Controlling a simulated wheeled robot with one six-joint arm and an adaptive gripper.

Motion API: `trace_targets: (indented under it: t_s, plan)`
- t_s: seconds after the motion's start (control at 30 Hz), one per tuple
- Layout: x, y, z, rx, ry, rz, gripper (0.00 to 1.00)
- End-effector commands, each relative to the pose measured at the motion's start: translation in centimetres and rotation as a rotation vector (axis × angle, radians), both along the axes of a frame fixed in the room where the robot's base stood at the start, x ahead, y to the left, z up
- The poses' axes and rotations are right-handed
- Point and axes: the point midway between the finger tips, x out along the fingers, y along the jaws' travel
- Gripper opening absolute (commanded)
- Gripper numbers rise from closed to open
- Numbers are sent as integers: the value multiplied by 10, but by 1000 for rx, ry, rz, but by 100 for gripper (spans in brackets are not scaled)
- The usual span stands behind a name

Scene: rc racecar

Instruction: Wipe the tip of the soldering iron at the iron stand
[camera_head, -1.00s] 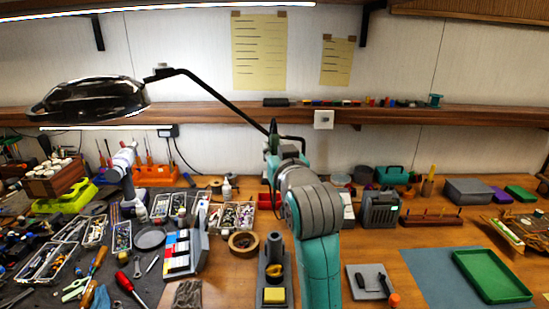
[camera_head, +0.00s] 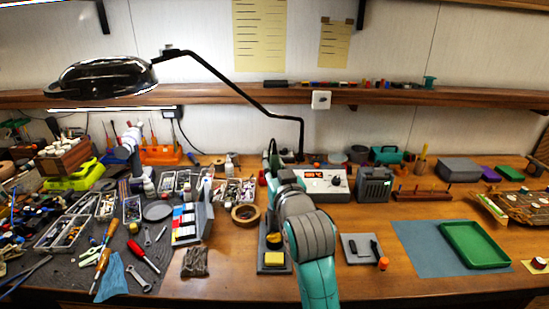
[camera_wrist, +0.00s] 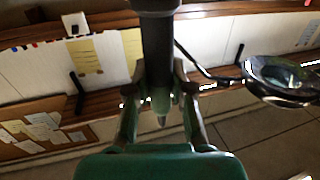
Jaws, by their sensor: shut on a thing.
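In the wrist view, my gripper (camera_wrist: 160,88) is shut on a dark, cylindrical tool with a teal collar and a small pointed end, taken to be the soldering iron (camera_wrist: 158,50). Its upper part leaves the picture at the top. In the head view, my arm rises from the bottom and my gripper is mostly hidden behind my own links. The iron's tip is not clear in the head view.
A soldering station (camera_head: 325,184) stands behind my arm. A black lamp (camera_head: 100,75) reaches over the bench from the back. Tool trays and loose tools crowd the left.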

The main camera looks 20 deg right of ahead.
Motion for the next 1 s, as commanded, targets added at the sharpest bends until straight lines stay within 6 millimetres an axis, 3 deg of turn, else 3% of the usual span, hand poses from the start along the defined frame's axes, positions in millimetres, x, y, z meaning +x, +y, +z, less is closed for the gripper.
trace_targets:
  t_s: [0.43,1.0]
  plan:
    - [0,0,-38,1,2,0,0]
    - [0,0,-43,1,0,0,0]
